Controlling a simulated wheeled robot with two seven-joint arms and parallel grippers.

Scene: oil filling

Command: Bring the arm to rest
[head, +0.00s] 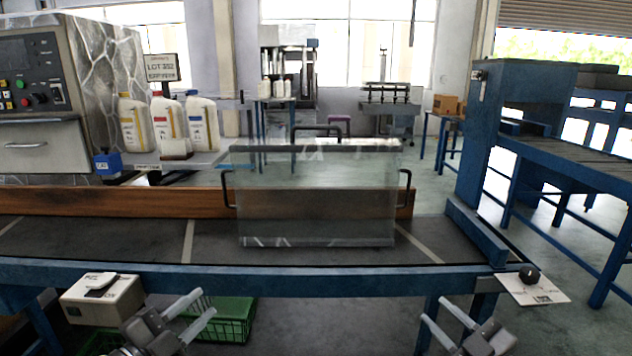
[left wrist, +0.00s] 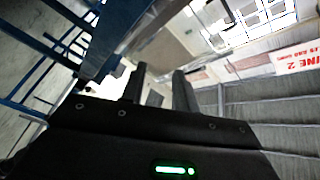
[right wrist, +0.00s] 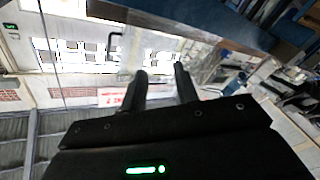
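My left gripper (head: 206,303) hangs low in front of the blue-edged conveyor table, open and empty. Its two parted fingers (left wrist: 158,75) also show in the left wrist view with nothing between them. My right gripper (head: 433,308) is at a similar height at the lower right, also open and empty. Its parted fingers (right wrist: 160,72) show in the right wrist view. Both grippers are apart from everything else. A clear box with black handles (head: 320,200) stands upright on the conveyor (head: 130,240). Three labelled oil bottles (head: 168,125) stand on a shelf at the back left.
A white box (head: 102,300) is below the table's front edge at left, by my left gripper. A green crate (head: 237,325) sits on the floor. A plate with a black knob (head: 530,278) juts from the table's right corner. A blue frame (head: 490,140) stands at right.

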